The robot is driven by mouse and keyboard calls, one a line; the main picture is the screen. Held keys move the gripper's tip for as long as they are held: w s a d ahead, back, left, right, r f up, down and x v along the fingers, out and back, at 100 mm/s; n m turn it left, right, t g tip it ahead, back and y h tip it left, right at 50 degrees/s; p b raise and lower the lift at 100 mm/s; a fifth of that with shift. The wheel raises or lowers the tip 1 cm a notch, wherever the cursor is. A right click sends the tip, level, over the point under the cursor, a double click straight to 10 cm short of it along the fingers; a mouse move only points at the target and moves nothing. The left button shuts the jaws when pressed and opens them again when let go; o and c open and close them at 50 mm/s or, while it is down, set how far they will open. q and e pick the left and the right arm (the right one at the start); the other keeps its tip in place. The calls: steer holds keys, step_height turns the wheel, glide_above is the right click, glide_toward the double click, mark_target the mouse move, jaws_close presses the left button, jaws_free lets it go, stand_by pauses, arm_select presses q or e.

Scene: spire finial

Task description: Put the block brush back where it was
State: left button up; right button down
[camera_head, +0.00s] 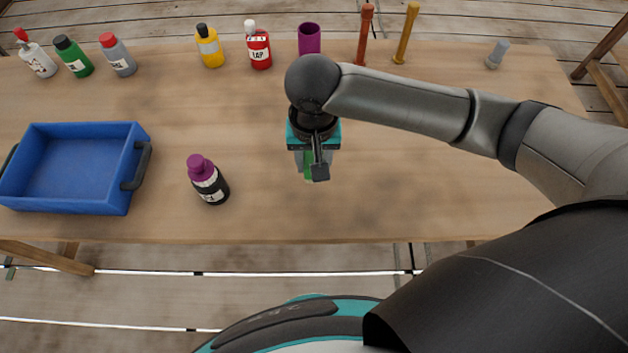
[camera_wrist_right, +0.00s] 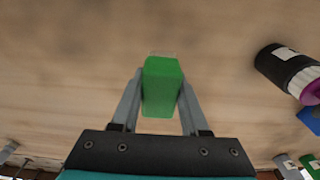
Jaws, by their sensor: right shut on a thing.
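The block brush (camera_wrist_right: 162,88) is a green block with a faint pale edge at its far end. My right gripper (camera_wrist_right: 160,105) is shut on it, with one grey finger along each side. In the head view the right gripper (camera_head: 312,163) is over the middle of the table, and only a small part of the green brush (camera_head: 308,166) shows under the wrist. I cannot tell whether the brush touches the table. My left gripper is not in view.
A black bottle with a purple cap (camera_head: 208,180) stands left of my right gripper. A blue tray (camera_head: 137,178) is at the far left. Several bottles, a purple cup (camera_head: 309,39) and upright brown (camera_head: 364,35) and yellow (camera_head: 406,33) tools line the back edge. The table's front right is clear.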

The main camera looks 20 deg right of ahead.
mark_target(314, 186)
step_height(314, 186, down, 7)
steer(key=shift+r+b, duration=0.1)
steer(key=shift+b, duration=0.85)
steer(key=shift+c, duration=2.1)
jaws_free()
steer(key=r+p, duration=0.1)
steer(key=r, duration=0.3)
steer(key=r+p, duration=0.2)
steer(key=r, duration=0.2)
steer(key=r+p, duration=0.1)
steer(key=r, duration=0.3)
steer(key=shift+s+a+r, duration=0.1)
steer(key=shift+s, duration=0.3)
